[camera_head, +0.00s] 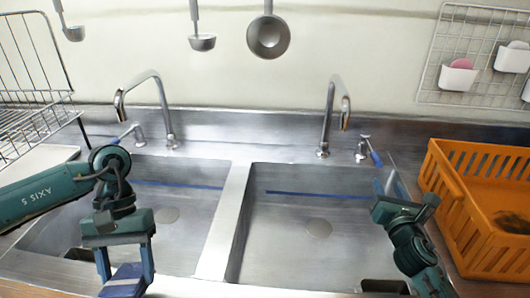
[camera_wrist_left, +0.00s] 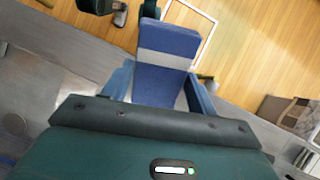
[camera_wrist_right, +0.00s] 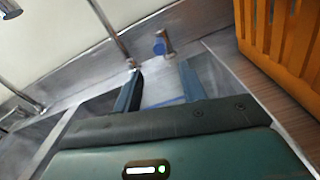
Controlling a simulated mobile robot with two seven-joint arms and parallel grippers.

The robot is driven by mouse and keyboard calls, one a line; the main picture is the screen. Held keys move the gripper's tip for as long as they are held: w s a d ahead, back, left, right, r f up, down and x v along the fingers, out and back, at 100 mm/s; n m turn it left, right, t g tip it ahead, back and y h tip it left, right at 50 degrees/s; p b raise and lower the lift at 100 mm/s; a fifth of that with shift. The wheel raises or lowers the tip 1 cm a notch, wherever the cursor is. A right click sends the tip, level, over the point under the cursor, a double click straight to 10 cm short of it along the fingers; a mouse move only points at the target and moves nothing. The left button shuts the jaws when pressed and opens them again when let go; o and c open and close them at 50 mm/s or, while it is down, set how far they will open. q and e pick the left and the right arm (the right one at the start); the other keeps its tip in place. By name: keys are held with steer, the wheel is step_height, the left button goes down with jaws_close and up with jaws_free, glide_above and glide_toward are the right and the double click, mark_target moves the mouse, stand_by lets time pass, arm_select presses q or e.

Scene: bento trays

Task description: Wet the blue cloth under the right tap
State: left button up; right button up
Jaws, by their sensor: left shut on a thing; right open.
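The blue cloth (camera_wrist_left: 165,65), a folded pad with a grey band, is held between the fingers of my left gripper (camera_wrist_left: 160,88). In the head view the cloth (camera_head: 124,280) shows at the bottom left, below my left gripper (camera_head: 124,264), over the front of the left basin. The right tap (camera_head: 328,115) arches over the back of the right basin. Its lever with a blue tip (camera_head: 374,156) stands just right of it. My right gripper (camera_head: 388,178) is open and empty by this lever. In the right wrist view the blue tip (camera_wrist_right: 159,47) appears between and beyond the fingertips (camera_wrist_right: 160,80), apart from them.
The right basin (camera_head: 290,215) is empty and lies between my arms. A divider (camera_head: 224,220) separates it from the left basin, where the left tap (camera_head: 150,90) stands behind. An orange crate (camera_head: 480,240) stands close right of my right arm. A wire rack (camera_head: 35,70) is at the left.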

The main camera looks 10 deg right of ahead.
mark_target(380, 168)
steer(key=x, duration=1)
steer(key=shift+w, duration=0.25)
steer(key=shift+c, duration=0.2)
jaws_close()
